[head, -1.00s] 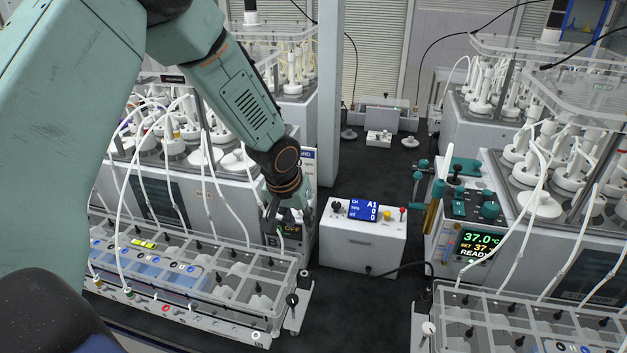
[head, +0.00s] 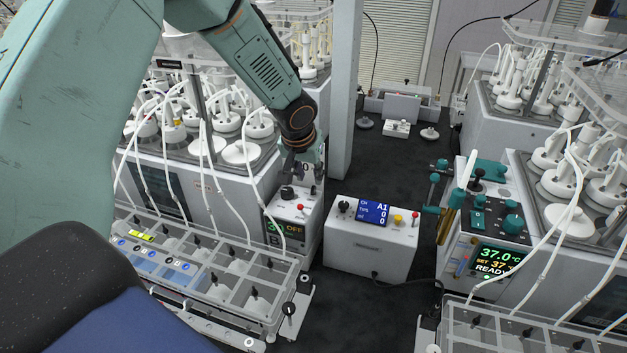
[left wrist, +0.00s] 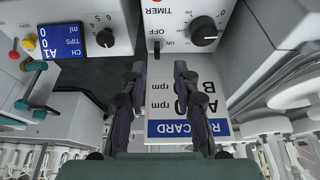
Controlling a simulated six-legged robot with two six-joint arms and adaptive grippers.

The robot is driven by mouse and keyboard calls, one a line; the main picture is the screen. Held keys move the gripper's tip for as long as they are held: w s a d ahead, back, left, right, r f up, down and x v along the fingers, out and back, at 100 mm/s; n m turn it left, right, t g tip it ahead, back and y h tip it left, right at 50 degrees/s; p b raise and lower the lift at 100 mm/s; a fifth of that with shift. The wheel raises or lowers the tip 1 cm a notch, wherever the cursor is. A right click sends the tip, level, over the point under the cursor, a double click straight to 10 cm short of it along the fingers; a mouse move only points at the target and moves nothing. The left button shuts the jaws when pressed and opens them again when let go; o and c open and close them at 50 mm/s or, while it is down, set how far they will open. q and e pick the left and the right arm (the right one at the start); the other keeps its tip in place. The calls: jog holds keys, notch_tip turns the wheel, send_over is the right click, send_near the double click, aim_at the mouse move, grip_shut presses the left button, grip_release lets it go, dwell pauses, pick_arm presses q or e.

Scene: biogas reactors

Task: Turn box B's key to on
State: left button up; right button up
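The small dark key (left wrist: 157,49) stands by the OFF and ON marks, nearer OFF, beside the black timer knob (left wrist: 204,32). My left gripper (head: 291,170) is above the back of box B. In the wrist view its fingers (left wrist: 158,72) are apart with nothing between them, and the key lies just beyond the tips. My right gripper is not in view.
A run card (left wrist: 186,105) stands at box B, behind the fingers. A white box with a blue display (head: 370,242) stands to the right. A reactor with tubes (head: 215,165) stands left, with a clear-lidded rack (head: 215,285) in front. Dark bench is free between the boxes.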

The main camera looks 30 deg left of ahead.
aim_at(313, 186)
pick_arm(q)
jog(key=x, duration=0.2)
jog(key=shift+d+f+p, duration=0.2)
jog(key=shift+f+p, duration=0.15)
jog(key=shift+f, duration=0.05)
jog(key=shift+w+d+f, duration=0.1)
jog(key=shift+w+f, duration=0.15)
jog(key=shift+f, duration=0.05)
jog(key=shift+w+f, duration=0.2)
jog(key=shift+f, duration=0.05)
jog(key=shift+w+a+f, duration=0.15)
jog(key=shift+a+f, duration=0.05)
jog(key=shift+f, duration=0.1)
jog(key=shift+a+r, duration=0.1)
jog(key=shift+s+r, duration=0.1)
jog(key=shift+s, duration=0.15)
jog(key=shift+c, duration=1.4)
jog(key=shift+w+d, duration=0.15)
jog(key=shift+d, duration=0.1)
jog(key=c, duration=0.3)
jog(key=shift+a, duration=0.15)
grip_shut()
